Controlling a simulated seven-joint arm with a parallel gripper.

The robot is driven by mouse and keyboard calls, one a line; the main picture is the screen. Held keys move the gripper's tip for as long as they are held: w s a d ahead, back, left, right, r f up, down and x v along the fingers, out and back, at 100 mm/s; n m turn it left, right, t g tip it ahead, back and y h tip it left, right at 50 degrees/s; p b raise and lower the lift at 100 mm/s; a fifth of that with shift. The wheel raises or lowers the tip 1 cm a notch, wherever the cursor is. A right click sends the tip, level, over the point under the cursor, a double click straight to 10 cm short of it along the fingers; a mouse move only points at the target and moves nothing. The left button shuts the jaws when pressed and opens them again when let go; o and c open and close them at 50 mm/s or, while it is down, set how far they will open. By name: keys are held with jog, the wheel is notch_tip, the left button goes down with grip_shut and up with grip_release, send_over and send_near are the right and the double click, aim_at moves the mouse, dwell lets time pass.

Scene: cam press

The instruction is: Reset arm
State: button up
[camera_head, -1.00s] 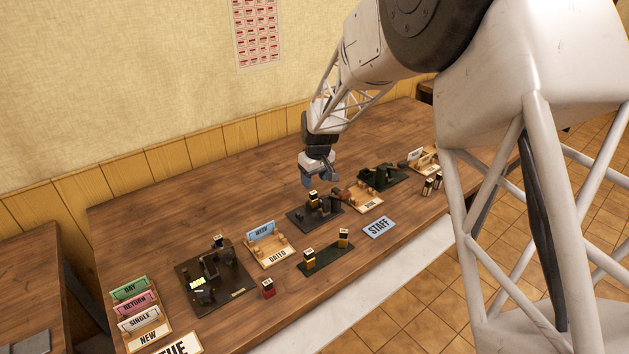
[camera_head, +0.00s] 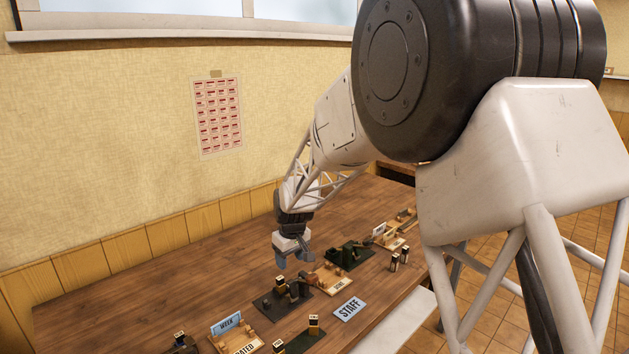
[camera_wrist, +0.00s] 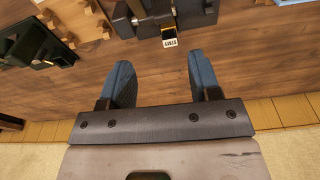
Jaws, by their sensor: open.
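My gripper (camera_head: 293,258) hangs above the wooden table, behind the dark press in the middle. In the wrist view its two blue fingers (camera_wrist: 160,84) stand apart with nothing between them. The dark press (camera_head: 283,298) sits on a black base below and in front of my gripper, clear of the fingers. Its near parts show at the top of the wrist view (camera_wrist: 145,22), with a small stamp block (camera_wrist: 169,37) with a pale label and gold band beside it. A dark green press (camera_head: 349,253) stands farther right.
A blue STAFF card (camera_head: 349,309) lies in front of a wooden holder (camera_head: 333,279). A WEEK card (camera_head: 228,323) stands in the DATED holder at lower left. Several small stamp blocks stand around, including two (camera_head: 314,325) at the front. The table's back left (camera_head: 120,300) is bare.

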jog(key=s+d+r+m+t, duration=0.1)
jog(key=s+d+r+m, duration=0.1)
jog(key=s+d+r, duration=0.65)
jog(key=s+d+r+m, duration=0.2)
jog(key=s+d+r, duration=0.4)
jog(key=s+d, duration=0.45)
jog(key=s+d+m, duration=0.2)
jog(key=s+d, duration=0.2)
jog(key=s, duration=0.8)
jog(key=s+d+m, duration=0.2)
jog(key=s+d, duration=0.1)
jog(key=s, duration=1)
jog(key=shift+s+d+r+m+t+h, duration=0.2)
jog(key=shift+d+r+m+t+h, duration=0.1)
jog(key=shift+d+r+h, duration=0.1)
